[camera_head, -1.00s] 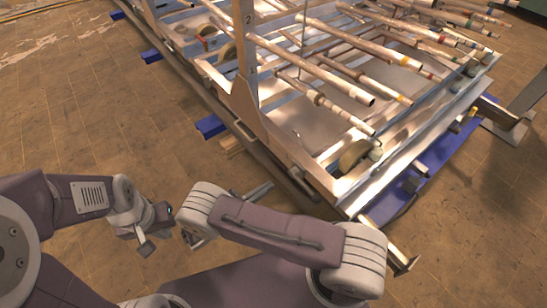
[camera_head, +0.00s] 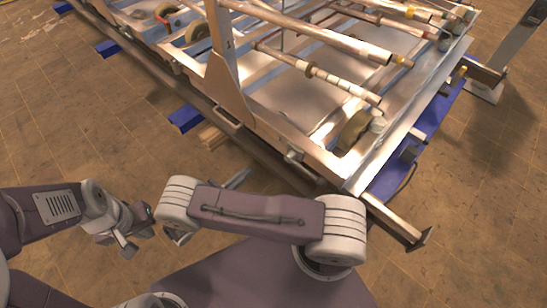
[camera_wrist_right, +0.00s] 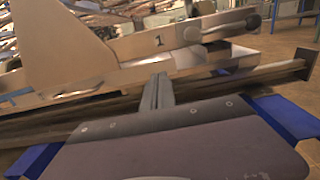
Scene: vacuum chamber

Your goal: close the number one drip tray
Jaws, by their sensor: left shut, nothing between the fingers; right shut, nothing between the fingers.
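In the right wrist view a plate with a black "1" (camera_wrist_right: 160,41) is on the metal frame. Below and right of it a pale metal part (camera_wrist_right: 225,62) with open-looking edges shows; I cannot tell surely that it is the number one drip tray, nor how far out it sits. My right gripper (camera_wrist_right: 157,88) is shut and empty, pointing at the frame's lower side rail. In the head view the right gripper (camera_head: 238,177) shows partly behind my arm link, beside the frame's near side. My left gripper (camera_head: 130,246) is shut and empty, low at the left, away from the frame.
The long metal frame (camera_head: 225,105) carries several pipes (camera_head: 320,78) and rests on blue supports (camera_head: 185,118). A beam (camera_head: 392,217) with an end plate sticks out at its near right corner. A grey post (camera_head: 512,52) stands at right.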

